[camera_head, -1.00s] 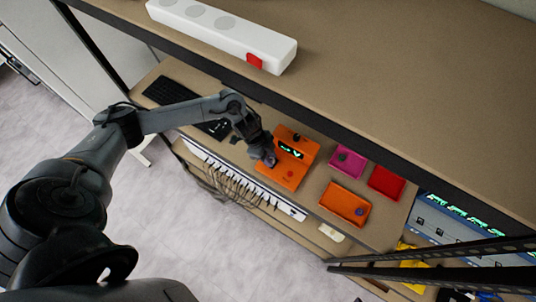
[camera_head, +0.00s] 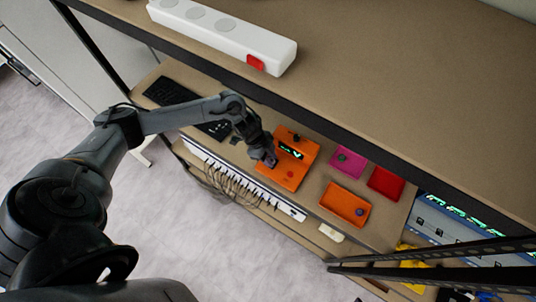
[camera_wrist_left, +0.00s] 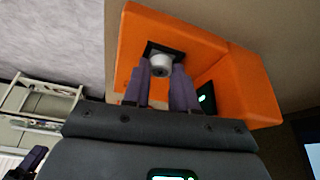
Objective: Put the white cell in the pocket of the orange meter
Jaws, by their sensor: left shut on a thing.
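The orange meter (camera_head: 287,176) stands on the lower shelf, with a lit green display and a dark knob. It also fills the upper middle of the left wrist view (camera_wrist_left: 247,87), where a dark square pocket (camera_wrist_left: 177,51) shows in its face. My left gripper (camera_head: 271,161) is at the meter's left side. In the left wrist view, its fingers (camera_wrist_left: 161,80) are shut on the white cell (camera_wrist_left: 160,64), whose end shows at the pocket. I cannot tell how deep the cell sits. My right gripper is not in view.
Right of the meter are a magenta tray (camera_head: 347,161), a red tray (camera_head: 386,182) and an orange tray (camera_head: 344,204) with a small blue item. A black keyboard (camera_head: 170,92) lies to the left. A white power strip (camera_head: 222,33) lies on the upper shelf, which overhangs behind.

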